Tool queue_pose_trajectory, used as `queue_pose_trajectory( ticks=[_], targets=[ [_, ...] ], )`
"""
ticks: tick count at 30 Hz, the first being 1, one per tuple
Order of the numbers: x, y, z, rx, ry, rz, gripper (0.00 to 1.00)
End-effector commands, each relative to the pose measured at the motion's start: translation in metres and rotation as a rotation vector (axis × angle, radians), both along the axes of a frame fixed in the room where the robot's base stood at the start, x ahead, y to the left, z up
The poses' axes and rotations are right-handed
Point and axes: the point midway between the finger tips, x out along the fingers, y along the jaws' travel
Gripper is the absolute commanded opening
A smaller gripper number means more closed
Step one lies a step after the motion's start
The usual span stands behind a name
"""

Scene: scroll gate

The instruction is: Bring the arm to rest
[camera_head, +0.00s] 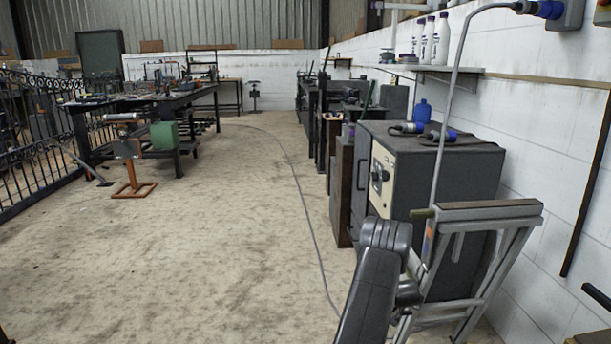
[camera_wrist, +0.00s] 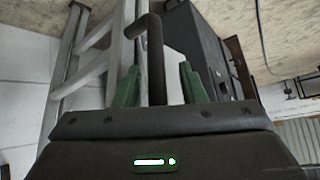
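My arm (camera_head: 375,285) shows in the head view as dark grey links, folded low at the bottom right. It stands in front of a grey metal frame (camera_head: 483,214). My gripper does not show clearly there. In the wrist view my gripper (camera_wrist: 160,80) has two green fingers standing apart. A dark rod with a bent end (camera_wrist: 154,55) rises between them in the picture. Gaps show on both sides of the rod, so the fingers do not look closed on it. I cannot tell how far off the rod is.
A dark grey cabinet (camera_head: 440,170) stands behind the frame, against the white wall (camera_head: 545,110). A workbench (camera_head: 150,100) and an orange stand (camera_head: 130,165) are at the left, beside a black scroll railing (camera_head: 30,150). A cable (camera_head: 295,185) runs along the otherwise open floor (camera_head: 200,230).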

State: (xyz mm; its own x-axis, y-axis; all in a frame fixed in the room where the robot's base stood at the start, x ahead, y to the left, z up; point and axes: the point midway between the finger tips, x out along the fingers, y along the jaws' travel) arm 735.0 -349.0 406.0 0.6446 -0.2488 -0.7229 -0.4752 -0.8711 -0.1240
Motion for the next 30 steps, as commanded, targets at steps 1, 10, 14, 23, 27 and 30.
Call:
queue_pose_trajectory(
  ticks=[1, 10, 14, 23, 27, 30],
  targets=[
    [0.002, -0.001, -0.002, -0.001, 0.000, 0.001, 0.37],
    [0.003, -0.002, -0.005, 0.000, 0.004, 0.000, 0.37],
    [0.003, -0.002, -0.005, 0.000, 0.004, 0.000, 0.37],
    [-0.006, 0.003, 0.010, -0.001, -0.003, 0.001, 0.37],
    [-0.020, 0.009, 0.027, -0.001, -0.002, 0.001, 0.37],
    [-0.032, 0.013, 0.040, 0.000, -0.003, 0.001, 0.37]
  ],
)
